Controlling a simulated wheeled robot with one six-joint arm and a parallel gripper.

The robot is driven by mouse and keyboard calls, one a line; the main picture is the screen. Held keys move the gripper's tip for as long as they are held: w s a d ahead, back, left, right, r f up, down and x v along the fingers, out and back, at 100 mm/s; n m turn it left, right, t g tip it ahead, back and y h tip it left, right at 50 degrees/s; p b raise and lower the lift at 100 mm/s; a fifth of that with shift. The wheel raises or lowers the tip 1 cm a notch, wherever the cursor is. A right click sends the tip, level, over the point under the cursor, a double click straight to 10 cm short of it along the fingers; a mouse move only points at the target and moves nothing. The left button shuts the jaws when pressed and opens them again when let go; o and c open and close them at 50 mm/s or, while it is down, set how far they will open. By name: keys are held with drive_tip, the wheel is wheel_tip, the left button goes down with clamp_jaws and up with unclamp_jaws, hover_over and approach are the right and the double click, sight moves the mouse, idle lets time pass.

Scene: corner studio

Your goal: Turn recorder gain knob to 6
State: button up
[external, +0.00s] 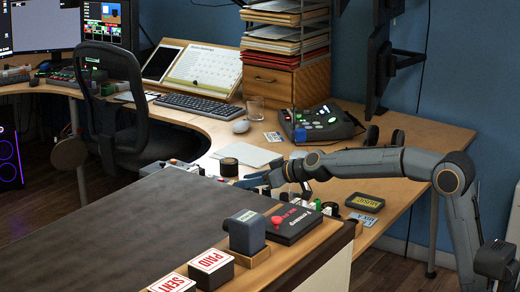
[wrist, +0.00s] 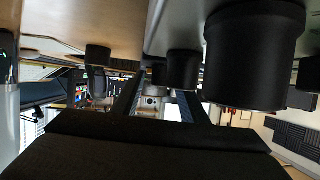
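My gripper (external: 256,181) is low over the wooden desk, just behind the dark counter, at the end of my outstretched arm. In the wrist view my gripper's two dark fingers (wrist: 158,100) stand apart, with background showing between them. A large black cylinder (wrist: 255,55) is close on the right of the wrist view, apart from the fingers. Smaller black knob-like cylinders (wrist: 183,70) stand behind it, on a pale surface at the top. I cannot tell which of these, if any, is the recorder gain knob, and no scale or number is readable. The counter's edge hides part of the desk near my gripper.
A dark console with lit buttons (external: 320,122) stands on the desk behind my arm. A black roll (external: 229,167) and pale sheets (external: 248,156) lie near my gripper. The dark counter (external: 130,220) in front bears a red-knobbed box (external: 293,221) and stamps (external: 211,268).

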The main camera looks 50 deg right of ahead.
drive_tip(key=shift+w+a+f, duration=0.1)
drive_tip(key=shift+w+f, duration=0.1)
drive_tip(key=shift+w, duration=0.25)
clamp_jaws()
drive_tip(key=h+p, duration=0.1)
drive_tip(key=p, duration=0.4)
drive_tip(key=m+p, duration=0.1)
drive_tip(key=p, duration=0.4)
drive_tip(key=shift+r+m+h, duration=0.25)
drive_tip(key=shift+m+h, duration=0.05)
drive_tip(key=shift+h, duration=0.1)
drive_tip(key=m+h+p, duration=0.2)
drive_tip(key=p, duration=1.4)
drive_tip(key=shift+w+r+h, duration=0.1)
drive_tip(key=shift+r+h, duration=0.05)
drive_tip(key=shift+h, duration=0.15)
drive_tip(key=m+h+p, duration=0.2)
drive_tip(key=p, duration=0.7)
drive_tip(key=shift+a+g+h, duration=0.1)
drive_tip(key=shift+g+h, duration=0.2)
drive_tip(key=shift+g, duration=0.1)
drive_tip(key=shift+m+p, duration=0.5)
drive_tip(key=shift+f+g+h, duration=0.3)
drive_tip(key=shift+f, duration=0.05)
